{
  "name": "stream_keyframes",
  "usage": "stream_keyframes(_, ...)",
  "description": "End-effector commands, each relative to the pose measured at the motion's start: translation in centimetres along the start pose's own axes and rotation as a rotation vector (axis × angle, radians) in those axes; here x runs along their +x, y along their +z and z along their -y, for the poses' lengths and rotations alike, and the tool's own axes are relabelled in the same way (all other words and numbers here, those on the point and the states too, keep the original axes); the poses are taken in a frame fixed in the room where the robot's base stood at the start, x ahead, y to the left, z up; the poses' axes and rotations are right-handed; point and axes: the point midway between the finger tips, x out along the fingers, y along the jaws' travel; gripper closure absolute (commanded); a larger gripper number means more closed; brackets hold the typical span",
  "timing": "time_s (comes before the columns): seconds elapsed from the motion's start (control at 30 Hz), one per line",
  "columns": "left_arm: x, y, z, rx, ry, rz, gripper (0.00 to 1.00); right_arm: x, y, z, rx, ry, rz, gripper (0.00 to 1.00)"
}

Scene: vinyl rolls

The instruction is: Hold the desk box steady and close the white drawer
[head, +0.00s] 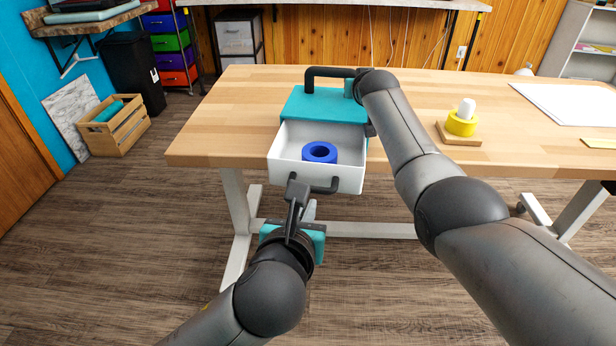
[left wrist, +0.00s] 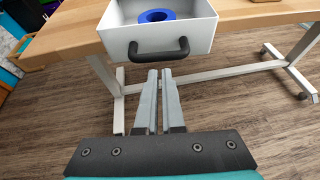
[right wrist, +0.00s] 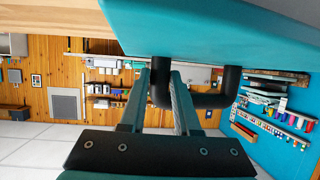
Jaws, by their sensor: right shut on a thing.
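The teal desk box (head: 312,104) stands at the table's near edge, with a black handle (head: 322,72) behind its top. Its white drawer (head: 345,178) is pulled out toward me, past the table edge. A blue vinyl roll (head: 319,152) lies inside; it also shows in the left wrist view (left wrist: 156,15). My right gripper (right wrist: 168,72) is shut on the box's black handle; the head view mostly hides its fingers. My left gripper (left wrist: 160,73) is shut and empty, just short of the drawer's black pull handle (left wrist: 160,51), with a small gap showing.
The wooden table (head: 235,105) has free room left of the box. A yellow roll with a white piece (head: 462,122) stands on a wooden base to the right. A white sheet (head: 570,102) lies further right. A wooden crate (head: 112,125) is on the floor at left.

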Motion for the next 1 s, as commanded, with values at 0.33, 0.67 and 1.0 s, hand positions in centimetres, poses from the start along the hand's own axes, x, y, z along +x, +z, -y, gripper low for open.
stream_keyframes(0.33,2.1,0.0,0.0,-0.002,0.0,-0.001,0.95,0.2,1.4,0.1,0.002,0.0,0.029,1.0)
stream_keyframes(0.67,2.1,-0.1,0.0,-0.002,-0.001,-0.001,1.0,0.2,1.4,0.1,0.002,0.0,0.029,1.0)
stream_keyframes(1.0,2.1,-0.1,0.0,-0.002,0.0,-0.001,1.0,0.2,1.4,0.1,0.002,0.0,0.029,1.0)
